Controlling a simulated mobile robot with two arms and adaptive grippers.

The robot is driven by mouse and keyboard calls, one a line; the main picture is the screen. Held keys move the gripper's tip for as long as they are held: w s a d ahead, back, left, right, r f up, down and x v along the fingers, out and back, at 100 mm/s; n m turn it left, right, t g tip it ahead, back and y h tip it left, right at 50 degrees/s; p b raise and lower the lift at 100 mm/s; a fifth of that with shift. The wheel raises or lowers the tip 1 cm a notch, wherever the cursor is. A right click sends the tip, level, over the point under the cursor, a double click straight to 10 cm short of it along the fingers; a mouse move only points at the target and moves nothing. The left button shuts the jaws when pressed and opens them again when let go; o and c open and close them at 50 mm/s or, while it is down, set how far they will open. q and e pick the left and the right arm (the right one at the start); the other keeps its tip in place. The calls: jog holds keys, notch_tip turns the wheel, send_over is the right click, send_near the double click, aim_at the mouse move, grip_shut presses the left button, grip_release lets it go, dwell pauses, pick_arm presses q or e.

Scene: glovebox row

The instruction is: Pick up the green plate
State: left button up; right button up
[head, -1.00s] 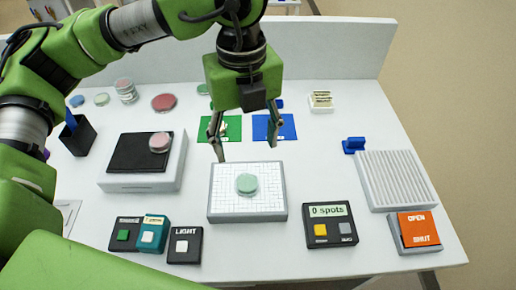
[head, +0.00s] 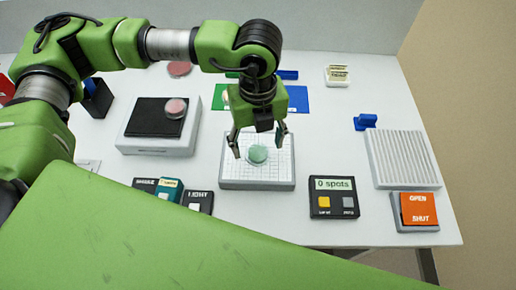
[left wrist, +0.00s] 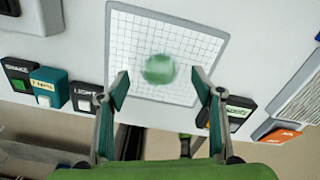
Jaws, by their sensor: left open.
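The green plate (head: 257,154) is a small round translucent green dish. It lies on the white gridded pad (head: 240,182) in the middle of the table. It also shows in the left wrist view (left wrist: 160,69), a little blurred, ahead of the fingertips. My left gripper (head: 258,142) points down above the pad with its two fingers apart, one on each side of the plate in the picture. In the left wrist view the left gripper (left wrist: 160,82) is open with nothing between its fingers. The right gripper is not seen.
Left of the pad, a white-and-black device (head: 157,127) bears a pink dish (head: 176,108). Right of it are a "0 spots" box (head: 334,205), a ribbed white panel (head: 404,158) and an orange OPEN/SHUT switch (head: 419,209). Green and blue mats lie behind.

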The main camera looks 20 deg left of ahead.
pick_arm(q)
jog(key=shift+f, duration=1.15)
jog(key=c, duration=1.3)
jog(key=shift+r, duration=0.2)
